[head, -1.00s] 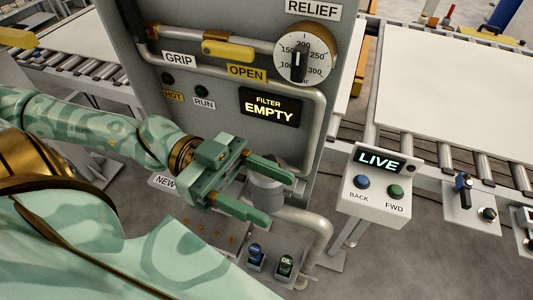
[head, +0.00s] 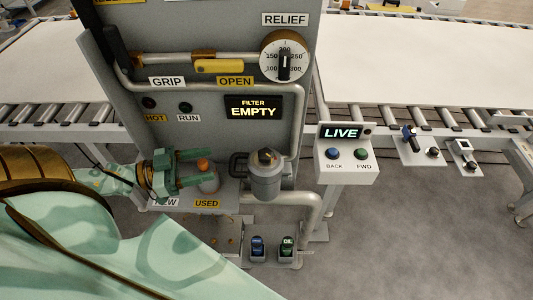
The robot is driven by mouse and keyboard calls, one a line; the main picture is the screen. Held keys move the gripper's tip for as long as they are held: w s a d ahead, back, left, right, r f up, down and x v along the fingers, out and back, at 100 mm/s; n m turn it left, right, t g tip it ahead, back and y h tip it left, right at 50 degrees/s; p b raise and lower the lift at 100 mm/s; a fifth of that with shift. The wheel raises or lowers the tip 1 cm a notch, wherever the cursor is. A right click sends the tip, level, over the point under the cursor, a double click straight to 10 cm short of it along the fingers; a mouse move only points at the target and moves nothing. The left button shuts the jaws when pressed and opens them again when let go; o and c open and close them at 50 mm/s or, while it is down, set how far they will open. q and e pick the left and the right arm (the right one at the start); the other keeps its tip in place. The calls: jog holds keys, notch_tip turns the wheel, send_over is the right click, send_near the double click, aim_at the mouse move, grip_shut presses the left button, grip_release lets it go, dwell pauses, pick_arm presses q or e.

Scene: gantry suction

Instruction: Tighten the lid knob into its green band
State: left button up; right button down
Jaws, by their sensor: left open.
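The grey filter canister (head: 268,182) stands right of the shelf, upright, with a handle loop on its left side. A small brownish lid knob (head: 265,156) sits on its top. The green band is too small to make out. My left gripper (head: 208,167) is open, left of the canister and apart from it. Its fingers point right, at a grey cylinder with an orange top (head: 204,163) over the USED label; whether they touch it I cannot tell. My right gripper is out of view.
The panel display (head: 253,107) reads FILTER EMPTY. A RELIEF dial (head: 285,58) and a yellow lever (head: 219,66) are above. A pipe (head: 300,205) bends down right of the canister. A LIVE control box (head: 345,155) stands farther right. Blue and green-black switches (head: 258,246) sit below.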

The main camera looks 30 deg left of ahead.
aim_at(265, 152)
pick_arm(q)
jog(key=b+x, duration=0.1)
jog(key=x, duration=1.3)
jog(key=shift+d, duration=0.15)
jog(key=shift+w+d, duration=0.45)
jog(key=shift+w, duration=0.05)
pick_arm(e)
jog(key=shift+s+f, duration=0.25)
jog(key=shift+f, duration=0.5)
pick_arm(q)
jog(key=c, duration=1)
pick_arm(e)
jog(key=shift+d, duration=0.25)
